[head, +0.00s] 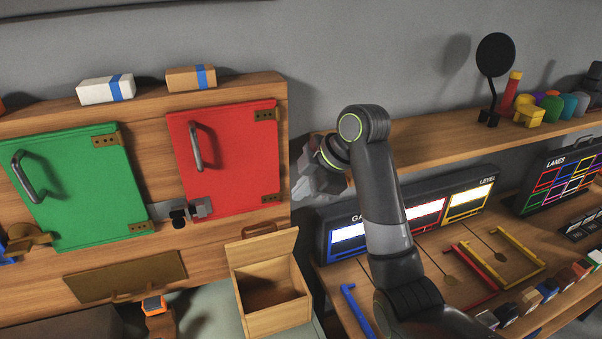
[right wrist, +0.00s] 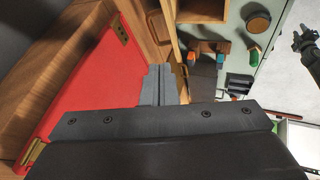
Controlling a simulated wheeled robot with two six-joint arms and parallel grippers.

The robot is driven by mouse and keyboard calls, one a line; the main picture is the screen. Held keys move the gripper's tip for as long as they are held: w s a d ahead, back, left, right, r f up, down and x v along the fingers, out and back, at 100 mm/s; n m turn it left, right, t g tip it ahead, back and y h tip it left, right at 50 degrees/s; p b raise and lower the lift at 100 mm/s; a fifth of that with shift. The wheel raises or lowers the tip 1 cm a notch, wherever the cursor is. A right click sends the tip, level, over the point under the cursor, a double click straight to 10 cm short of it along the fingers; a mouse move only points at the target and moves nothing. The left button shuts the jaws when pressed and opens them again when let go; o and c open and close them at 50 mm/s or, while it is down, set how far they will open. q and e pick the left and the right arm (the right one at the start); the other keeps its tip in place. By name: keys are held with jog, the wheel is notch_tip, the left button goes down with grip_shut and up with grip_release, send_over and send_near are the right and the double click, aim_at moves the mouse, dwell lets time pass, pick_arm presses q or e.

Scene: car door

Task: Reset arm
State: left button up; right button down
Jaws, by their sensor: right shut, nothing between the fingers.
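My right arm rises from the bottom right of the head view and bends over at the top. My right gripper (head: 318,182) is beside the right edge of the wooden cabinet, partly hidden behind the arm. In the right wrist view its fingers (right wrist: 158,85) are together with nothing between them. The red door (head: 232,160) is shut, left of the gripper and apart from it; it also shows in the right wrist view (right wrist: 85,70). A dark jointed shape at that view's right edge may be my left gripper (right wrist: 304,42); its fingers are unclear.
The green door (head: 85,195) is shut, and a metal latch (head: 180,211) sits between the doors. An open wooden box (head: 268,315) stands below. A shelf (head: 440,148) and lit panel (head: 345,236) are close to my right arm. Grey wall is clear above.

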jog(key=s+d+f+m+h, duration=0.1)
jog(key=s+d+f+m, duration=0.35)
jog(key=f, duration=0.25)
jog(key=s+d+f+m+t+h, duration=0.1)
jog(key=s+d+f+m, duration=0.2)
jog(key=d+f, duration=0.3)
jog(key=s+d+f+m+h, duration=0.1)
jog(key=s+d+f+m, duration=0.25)
jog(key=f, duration=0.45)
jog(key=s+d+f+m+h, duration=0.2)
jog(key=s+d+f+m, duration=0.4)
jog(key=s, duration=0.7)
jog(key=s+d+f+m+h, duration=0.1)
jog(key=s+d+m+h, duration=0.25)
jog(key=s+d, duration=0.7)
notch_tip(320, 180, down, 27)
jog(key=s+a+g+y+b, duration=0.1)
jog(key=s+g+b, duration=0.1)
jog(key=s+b, duration=0.1)
jog(key=s+a+f+g+b, duration=0.1)
jog(key=s+f+b, duration=0.1)
jog(key=s+f, duration=1.2)
notch_tip(320, 180, down, 5)
jog(key=shift+s+a+r, duration=0.15)
jog(key=shift+s+a, duration=0.05)
jog(key=shift+s, duration=0.2)
